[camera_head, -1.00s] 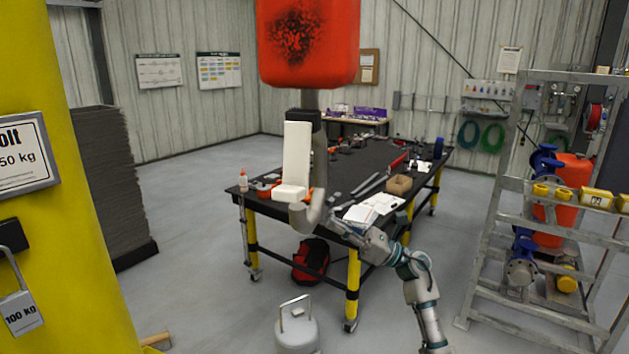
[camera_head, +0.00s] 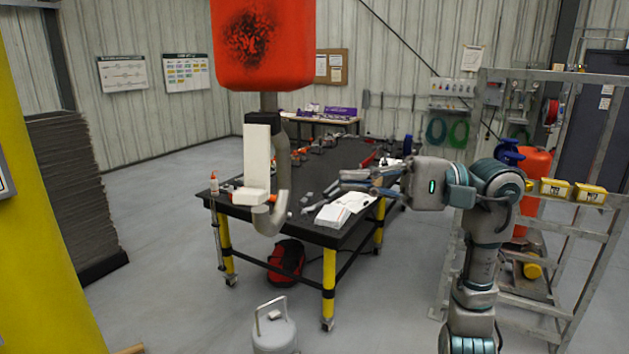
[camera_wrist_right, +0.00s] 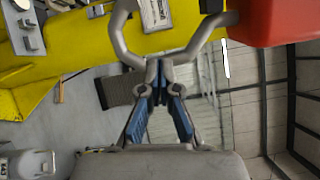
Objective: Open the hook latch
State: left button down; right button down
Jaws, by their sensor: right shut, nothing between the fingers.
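The grey metal hook (camera_head: 272,219) hangs below a red block (camera_head: 262,45) in the head view. Its long white latch piece (camera_head: 257,160) stands upright at the hook's left side and ends in a short foot low down. My right gripper (camera_head: 343,183) is to the right of the hook, fingers pointing left, apart from it in the picture. In the right wrist view my right gripper (camera_wrist_right: 158,68) is shut and empty, its tips overlapping a curved grey bar that looks like the hook (camera_wrist_right: 122,45). Contact cannot be told. My left gripper is out of view.
A black workbench (camera_head: 330,238) with yellow legs stands behind the hook, with tools and papers on it. A grey gas cylinder (camera_head: 274,335) is on the floor below. A metal rack (camera_head: 560,310) stands at the right, and a yellow column (camera_head: 40,240) at the left.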

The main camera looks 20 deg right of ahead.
jog(key=a+r+p, duration=0.1)
jog(key=a+p, duration=0.1)
jog(key=a, duration=0.9)
jog(key=shift+s+a, duration=0.35)
jog(key=shift+s, duration=0.05)
jog(key=v, duration=1.2)
jog(key=shift+d, duration=0.15)
jog(key=shift+w+f, duration=0.1)
